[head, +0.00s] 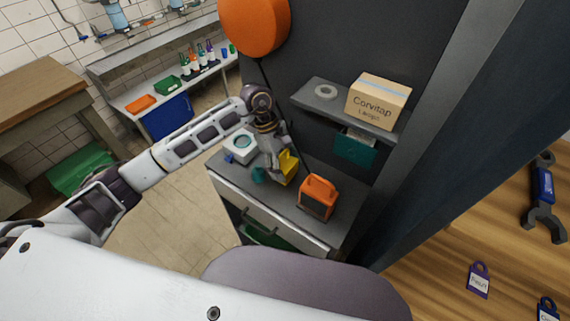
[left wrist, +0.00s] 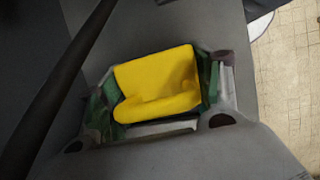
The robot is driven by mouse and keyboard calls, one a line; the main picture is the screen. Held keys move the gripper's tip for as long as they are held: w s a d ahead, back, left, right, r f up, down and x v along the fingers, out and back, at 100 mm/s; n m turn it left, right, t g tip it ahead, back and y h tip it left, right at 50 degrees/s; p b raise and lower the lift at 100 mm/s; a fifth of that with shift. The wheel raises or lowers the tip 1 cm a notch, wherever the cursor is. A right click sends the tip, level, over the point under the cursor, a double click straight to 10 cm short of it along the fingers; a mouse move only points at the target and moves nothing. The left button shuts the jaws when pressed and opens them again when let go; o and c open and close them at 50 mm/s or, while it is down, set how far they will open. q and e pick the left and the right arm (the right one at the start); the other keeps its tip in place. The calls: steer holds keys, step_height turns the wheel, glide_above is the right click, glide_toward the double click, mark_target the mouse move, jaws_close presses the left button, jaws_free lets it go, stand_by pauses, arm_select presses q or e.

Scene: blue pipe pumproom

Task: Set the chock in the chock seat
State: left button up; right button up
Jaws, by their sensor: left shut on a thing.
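The yellow chock (head: 289,164) is held by my left gripper (head: 279,170) over the grey counter of the cabinet. In the left wrist view the chock (left wrist: 158,84) sits between the two fingers, which are shut on it from both sides. It looks like a wedge with a raised back and a lower rounded lip. I cannot tell whether its underside touches the counter. I cannot make out the chock seat for certain; the hand and arm cover part of the counter. My right gripper is not in view.
An orange lantern-like box (head: 317,197) stands close to the right of the hand. A white box with a round top (head: 240,147) and a small blue piece (head: 229,157) lie to the left. A shelf behind holds a cardboard box (head: 377,101) and a grey ring (head: 326,91).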

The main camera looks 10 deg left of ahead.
arm_select(q)
steer(key=shift+f, duration=0.1)
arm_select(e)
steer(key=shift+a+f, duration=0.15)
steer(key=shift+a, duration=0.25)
arm_select(q)
steer(key=o, duration=1)
steer(key=shift+c, duration=0.2)
steer(key=o, duration=0.5)
steer(key=shift+c, duration=0.2)
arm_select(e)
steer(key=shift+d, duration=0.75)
